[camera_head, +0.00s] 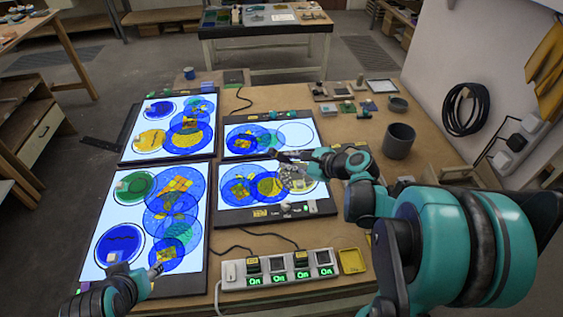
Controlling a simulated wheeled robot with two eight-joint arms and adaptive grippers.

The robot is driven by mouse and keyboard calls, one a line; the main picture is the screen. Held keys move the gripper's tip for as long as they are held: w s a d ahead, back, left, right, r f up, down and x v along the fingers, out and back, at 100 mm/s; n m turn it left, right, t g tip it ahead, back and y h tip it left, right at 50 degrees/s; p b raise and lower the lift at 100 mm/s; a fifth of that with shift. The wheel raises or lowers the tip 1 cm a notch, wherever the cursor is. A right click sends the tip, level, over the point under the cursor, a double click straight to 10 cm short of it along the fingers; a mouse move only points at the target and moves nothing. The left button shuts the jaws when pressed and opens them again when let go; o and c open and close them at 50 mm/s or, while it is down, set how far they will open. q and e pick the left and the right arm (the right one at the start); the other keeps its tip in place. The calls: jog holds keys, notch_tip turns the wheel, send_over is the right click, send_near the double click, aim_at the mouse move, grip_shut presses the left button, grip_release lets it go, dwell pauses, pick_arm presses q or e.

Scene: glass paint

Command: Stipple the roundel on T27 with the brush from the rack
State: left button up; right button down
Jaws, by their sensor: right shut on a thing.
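Four lit panels carry painted glass roundels in blue, yellow, green and clear; the tags are too small to read, so I cannot tell which is T27. My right gripper (290,159) reaches in from the right over the lower right panel (270,212). It is shut on a small, thin thing that looks like the brush; its tip is hard to make out. A grey-patterned roundel (301,181) lies just below this gripper, partly hidden; I cannot tell if they touch. My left gripper (155,271) is low at the lower left panel's bottom edge; its fingers are too small to judge.
A white power strip (285,271) with green lit displays and a yellow tray (352,261) are at the front. A grey pot (399,141) and small containers stand at the right back. A blue mug (189,73) stands behind the panels. Cables cross the bench.

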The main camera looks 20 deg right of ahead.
jog(key=shift+s+d, duration=0.25)
jog(key=shift+d, duration=0.6)
pick_arm(q)
jog(key=shift+f, duration=0.15)
pick_arm(e)
jog(key=shift+f, duration=0.1)
pick_arm(q)
jog(key=shift+f+b, duration=0.65)
jog(key=shift+b, duration=0.1)
pick_arm(e)
jog(key=shift+f, duration=0.75)
pick_arm(q)
jog(key=shift+f+b, duration=0.25)
jog(key=shift+b, duration=0.05)
pick_arm(e)
jog(key=shift+f, duration=0.25)
jog(key=shift+r+p, duration=1)
jog(key=shift+r, duration=0.15)
pick_arm(q)
jog(key=shift+r, duration=0.95)
